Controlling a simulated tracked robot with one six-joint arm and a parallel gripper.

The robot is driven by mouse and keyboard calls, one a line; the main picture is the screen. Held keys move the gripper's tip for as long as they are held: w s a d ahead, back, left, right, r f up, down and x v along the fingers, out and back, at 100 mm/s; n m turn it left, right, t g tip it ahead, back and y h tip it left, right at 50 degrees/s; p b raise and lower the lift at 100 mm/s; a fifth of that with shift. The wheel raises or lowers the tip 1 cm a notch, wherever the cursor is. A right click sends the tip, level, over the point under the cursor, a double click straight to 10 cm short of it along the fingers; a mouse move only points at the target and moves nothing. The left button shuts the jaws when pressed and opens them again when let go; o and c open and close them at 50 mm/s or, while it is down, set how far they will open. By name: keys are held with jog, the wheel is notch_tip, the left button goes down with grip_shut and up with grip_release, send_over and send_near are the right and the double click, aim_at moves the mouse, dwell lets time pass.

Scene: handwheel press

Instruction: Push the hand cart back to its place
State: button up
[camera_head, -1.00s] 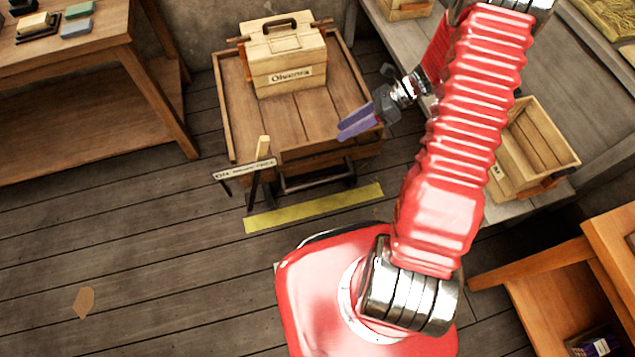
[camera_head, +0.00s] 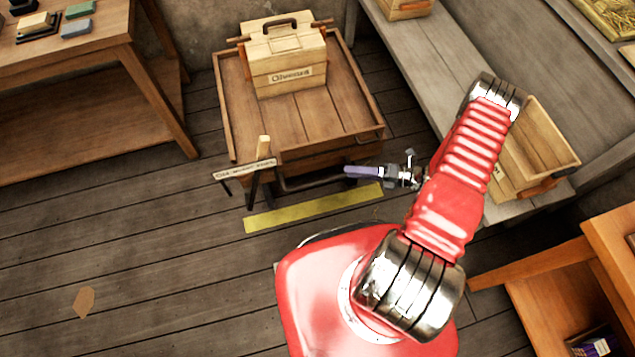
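The hand cart (camera_head: 222,110) is a low wooden tray cart with a dark handle bar (camera_head: 298,183) at its near end. It stands between the left workbench and the right bench, just behind a yellow strip (camera_head: 315,207) on the floor. My gripper (camera_head: 352,172) is at the cart's near right corner, beside the right end of the handle bar, with its purple fingers pointing left. I cannot tell whether it touches the bar. The fingers look close together, one over the other, so their opening does not show. A wooden case (camera_head: 285,70) sits on the cart's far part.
A small sign on a post (camera_head: 245,170) stands at the cart's near left corner. A workbench (camera_head: 80,55) is at the left. A grey bench (camera_head: 420,65) with an open wooden crate (camera_head: 535,150) runs along the right. The floor at the left front is mostly clear.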

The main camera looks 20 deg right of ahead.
aim_at(318, 183)
jog(key=s+a+f+m+t+h, duration=0.1)
jog(key=s+f+m+t, duration=0.2)
jog(key=f+m, duration=0.4)
notch_tip(318, 183, down, 3)
jog(key=shift+s+a+r+t+h, duration=0.1)
jog(key=shift+s+a+t+h, duration=0.25)
jog(key=shift+s, duration=0.35)
jog(key=shift+w, duration=0.1)
jog(key=shift+x, duration=6.85)
jog(key=c, duration=0.9)
grip_shut()
jog(key=shift+a, duration=0.1)
